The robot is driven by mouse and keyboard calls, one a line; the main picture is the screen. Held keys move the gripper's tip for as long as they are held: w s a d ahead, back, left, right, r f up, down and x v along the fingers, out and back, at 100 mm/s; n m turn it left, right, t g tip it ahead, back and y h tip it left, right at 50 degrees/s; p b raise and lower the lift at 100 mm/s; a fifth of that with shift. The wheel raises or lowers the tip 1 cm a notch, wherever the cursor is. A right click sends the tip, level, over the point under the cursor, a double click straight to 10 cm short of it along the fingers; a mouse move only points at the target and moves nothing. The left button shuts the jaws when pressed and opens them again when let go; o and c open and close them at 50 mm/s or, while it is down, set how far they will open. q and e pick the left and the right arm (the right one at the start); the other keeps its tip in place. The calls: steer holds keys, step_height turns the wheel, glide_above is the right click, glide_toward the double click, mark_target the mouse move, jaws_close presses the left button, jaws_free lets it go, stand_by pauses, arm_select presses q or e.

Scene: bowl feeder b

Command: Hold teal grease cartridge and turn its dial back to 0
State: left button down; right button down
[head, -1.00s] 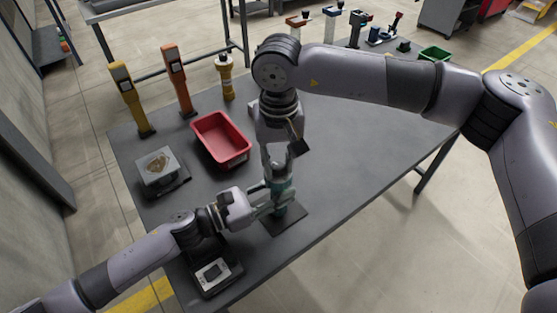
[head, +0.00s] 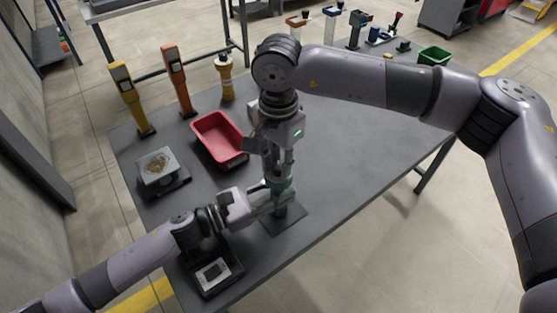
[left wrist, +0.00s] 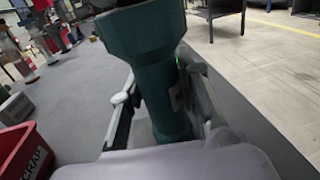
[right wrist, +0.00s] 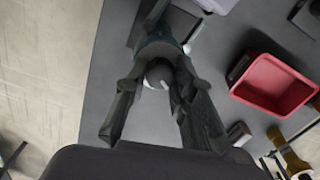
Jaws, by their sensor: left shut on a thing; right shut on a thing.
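The teal grease cartridge (head: 280,188) stands upright over a dark mat (head: 297,222) near the table's front edge. In the left wrist view its teal body (left wrist: 155,75) fills the middle, between my left fingers. My left gripper (head: 272,205) is shut on the cartridge's body from the left. My right gripper (head: 278,178) points down from above and is shut on the dial at the cartridge's top. In the right wrist view a round grey dial (right wrist: 160,73) shows between the right fingers. The dial's markings cannot be read.
A red bin (head: 222,140) stands behind and to the left. A grey box on a scale (head: 160,172) is at the left, and a black device with a display (head: 213,274) lies at the front.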

steer(key=m, duration=1.4)
steer(key=shift+m, duration=0.3)
steer(key=m, duration=0.3)
steer(key=shift+m, duration=0.3)
steer(key=m, duration=0.3)
steer(key=shift+m, duration=0.4)
steer(key=m, duration=0.3)
steer(key=shift+m, duration=2)
steer(key=shift+d, duration=0.1)
